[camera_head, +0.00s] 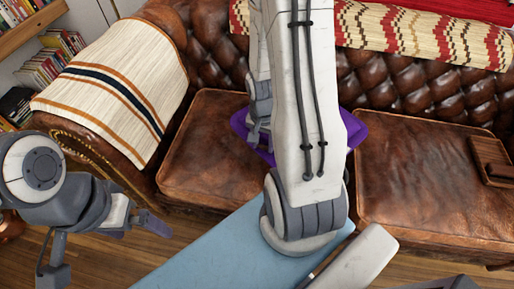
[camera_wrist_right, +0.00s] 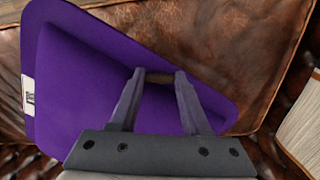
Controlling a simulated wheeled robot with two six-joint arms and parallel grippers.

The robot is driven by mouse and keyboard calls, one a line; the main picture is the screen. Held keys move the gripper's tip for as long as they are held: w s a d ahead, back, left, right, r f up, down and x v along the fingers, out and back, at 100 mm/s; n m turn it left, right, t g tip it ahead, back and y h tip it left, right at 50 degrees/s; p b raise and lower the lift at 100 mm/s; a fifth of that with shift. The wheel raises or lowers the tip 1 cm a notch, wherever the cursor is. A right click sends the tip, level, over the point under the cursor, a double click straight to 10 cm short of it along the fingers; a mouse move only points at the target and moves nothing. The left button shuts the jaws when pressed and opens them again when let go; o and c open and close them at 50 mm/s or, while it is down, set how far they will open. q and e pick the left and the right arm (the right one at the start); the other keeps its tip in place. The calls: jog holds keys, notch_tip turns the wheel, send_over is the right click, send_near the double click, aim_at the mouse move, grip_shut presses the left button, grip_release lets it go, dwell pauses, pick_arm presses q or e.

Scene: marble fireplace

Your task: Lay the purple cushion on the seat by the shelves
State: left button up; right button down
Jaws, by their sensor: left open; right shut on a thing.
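The purple cushion (camera_head: 357,127) shows on both sides of my right arm in the head view, by the inner edge of the left seat. In the right wrist view the cushion (camera_wrist_right: 85,70) has a white tag at its left edge. My right gripper (camera_wrist_right: 158,78) is shut on it; it also shows in the head view (camera_head: 258,135). I cannot tell whether the cushion touches the seat. The brown leather seat by the shelves (camera_head: 195,155) is at left, otherwise bare. My left gripper (camera_head: 105,248) is open and empty at lower left, in front of the sofa arm.
Bookshelves (camera_head: 45,65) stand at upper left. A striped cream throw (camera_head: 110,85) covers the left sofa arm. A patterned throw (camera_head: 410,35) lies along the tufted backrest. A brown wooden object (camera_head: 492,160) sits on the right seat (camera_head: 425,185). A blue surface (camera_head: 215,250) lies in front.

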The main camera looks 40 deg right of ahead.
jog(key=shift+d+f, duration=0.1)
jog(key=shift+f, duration=0.4)
jog(key=shift+w+f+b, duration=0.1)
jog(key=shift+f+b, duration=0.1)
jog(key=shift+b, duration=0.15)
jog(key=w+a+f+b, duration=0.1)
jog(key=w+a+f, duration=0.1)
jog(key=w+f, duration=0.1)
jog(key=w+a+f+b, duration=0.1)
jog(key=w+a+f, duration=0.1)
jog(key=w+f, duration=0.1)
jog(key=w+a+f+b, duration=0.1)
jog(key=w+a+f, duration=0.1)
jog(key=a+f, duration=0.1)
jog(key=shift+w+f+b, duration=0.4)
jog(key=shift+f, duration=0.4)
jog(key=shift+c, duration=1.8)
grip_release()
pick_arm(q)
notch_tip(320, 180, down, 5)
jog(key=shift+f, duration=0.1)
pick_arm(e)
jog(key=shift+r, duration=0.15)
